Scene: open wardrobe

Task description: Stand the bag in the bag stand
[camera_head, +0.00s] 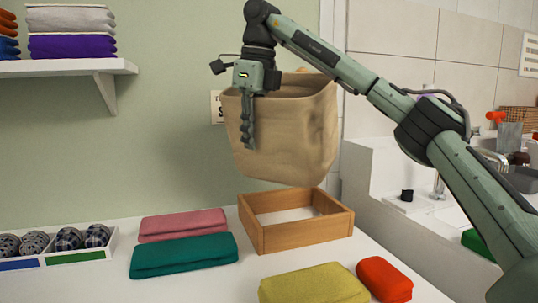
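The bag (290,135) is tan, soft-looking and open at the top. It hangs roughly upright in the air, with its bottom just above and behind the bag stand in the picture. The bag stand (305,234) is an open square frame of light wood on the white table; its inside looks empty. My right gripper (248,130) points down at the bag's left side and is shut on its wall near the rim. One finger shows on the outside; the other is hidden. My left gripper is out of view.
Pink (183,225) and teal (184,255) folded cloths lie left of the stand. A yellow cloth (314,286) and a red item (384,279) lie in front. A divided tray (60,258) with rolled items is at far left. A shelf (60,67) with folded cloths hangs above.

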